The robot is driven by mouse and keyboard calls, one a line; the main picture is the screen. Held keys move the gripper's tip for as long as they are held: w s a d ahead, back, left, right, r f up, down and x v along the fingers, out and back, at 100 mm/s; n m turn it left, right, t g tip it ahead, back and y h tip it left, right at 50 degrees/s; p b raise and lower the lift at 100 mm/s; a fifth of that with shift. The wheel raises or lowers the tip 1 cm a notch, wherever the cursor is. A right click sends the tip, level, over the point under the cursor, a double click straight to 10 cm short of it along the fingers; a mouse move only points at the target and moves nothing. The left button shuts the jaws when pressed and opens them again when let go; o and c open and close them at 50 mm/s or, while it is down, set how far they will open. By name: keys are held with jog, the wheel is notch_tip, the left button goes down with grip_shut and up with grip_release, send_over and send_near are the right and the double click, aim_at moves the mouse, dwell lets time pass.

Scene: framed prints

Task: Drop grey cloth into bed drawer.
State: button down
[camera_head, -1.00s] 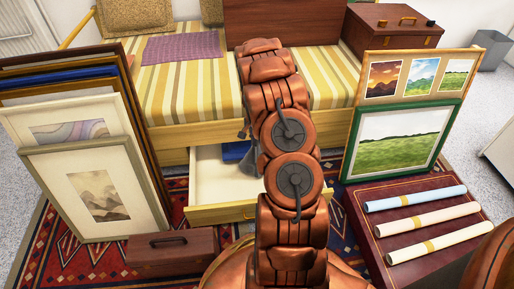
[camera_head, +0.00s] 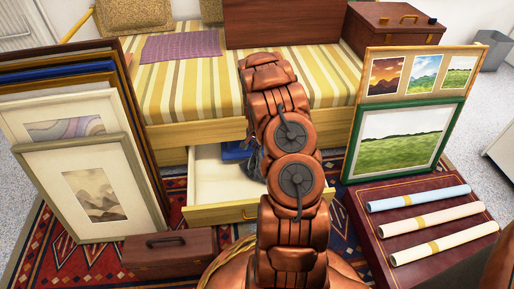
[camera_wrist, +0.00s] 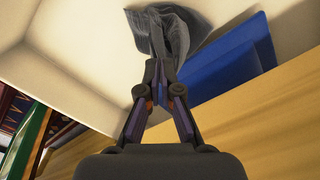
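The grey cloth (camera_wrist: 165,32) hangs from the fingertips of my gripper (camera_wrist: 157,70) in the wrist view. The fingers come together on it, so my gripper is shut on the cloth. In the head view a small part of the cloth (camera_head: 254,163) shows beside my arm, over the open drawer. The bed drawer (camera_head: 212,184) is pulled out under the bed, with a pale inside and a yellow wooden front. My arm hides its right part and my gripper's fingers in the head view. I cannot tell whether the cloth touches the drawer floor.
A blue folded item (camera_wrist: 230,62) lies in the drawer beside the cloth. The striped bed (camera_head: 190,90) stands above. Framed prints lean at left (camera_head: 95,190) and right (camera_head: 400,135). A brown case (camera_head: 168,252) sits before the drawer's left corner. The drawer's left part is clear.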

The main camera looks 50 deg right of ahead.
jog(key=c, duration=1.3)
grip_release()
jog(key=shift+o, duration=0.4)
jog(key=o, duration=0.5)
jog(key=shift+o, duration=0.2)
jog(key=o, duration=0.7)
jog(key=shift+r, duration=0.15)
